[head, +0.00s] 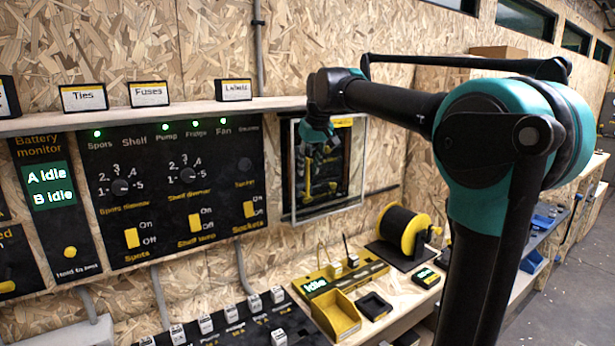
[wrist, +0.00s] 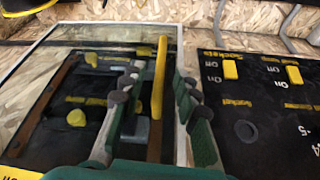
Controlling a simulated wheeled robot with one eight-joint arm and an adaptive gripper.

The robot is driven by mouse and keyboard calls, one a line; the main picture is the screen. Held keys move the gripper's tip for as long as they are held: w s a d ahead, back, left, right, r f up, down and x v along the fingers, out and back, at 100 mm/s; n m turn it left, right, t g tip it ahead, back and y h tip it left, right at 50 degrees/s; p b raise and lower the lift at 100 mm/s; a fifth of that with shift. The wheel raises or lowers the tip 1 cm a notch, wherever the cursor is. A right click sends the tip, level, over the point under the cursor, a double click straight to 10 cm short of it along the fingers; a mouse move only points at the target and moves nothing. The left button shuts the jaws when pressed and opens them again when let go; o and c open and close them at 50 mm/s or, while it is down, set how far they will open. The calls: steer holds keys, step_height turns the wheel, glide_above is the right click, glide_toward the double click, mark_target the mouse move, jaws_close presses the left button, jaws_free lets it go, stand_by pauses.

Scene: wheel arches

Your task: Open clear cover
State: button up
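The clear cover (head: 343,208) is a see-through pane with a pale frame, over a dark panel on the wall. It looks shut, and its frame also shows in the wrist view (wrist: 98,24). A yellow upright handle (wrist: 159,78) is near one side edge of the cover; it shows below my gripper in the head view (head: 308,178). My gripper (wrist: 160,88) is open, with one finger on each side of the handle and visible gaps between. In the head view my gripper (head: 318,145) is in front of the cover's upper part and hides some of it.
A black switch panel (head: 153,215) with yellow switches is left of the cover. A shelf (head: 190,111) with label signs runs above it. Below are a bench with a yellow bin (head: 335,315) and a yellow cable reel (head: 403,230). My arm fills the right side.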

mark_target(308, 172)
steer(key=shift+x, duration=1.95)
steer(key=shift+c, duration=0.4)
jaws_close()
